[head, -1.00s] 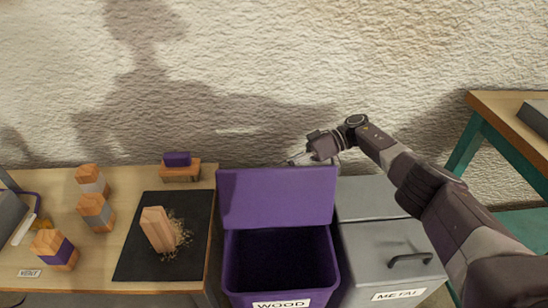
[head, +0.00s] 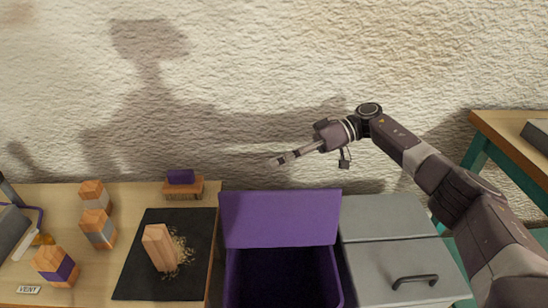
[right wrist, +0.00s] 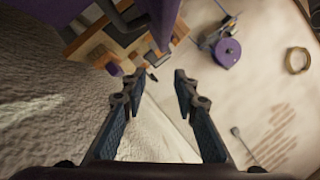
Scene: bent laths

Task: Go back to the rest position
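My right gripper (head: 285,158) is raised in front of the rough wall, above the purple bin, and points left. It touches nothing in the head view. In the right wrist view its two fingers (right wrist: 156,88) stand apart with nothing between them. The purple bin (head: 234,275) below has its lid (head: 281,218) standing up, and its inside looks dark. My left gripper is in neither view.
A workbench (head: 138,197) at left holds a black mat (head: 136,275) with a wooden block (head: 159,247) and shavings, several banded blocks and a purple-backed brush (head: 181,178). A grey bin (head: 385,262) is shut at right. Another table (head: 492,122) stands at far right.

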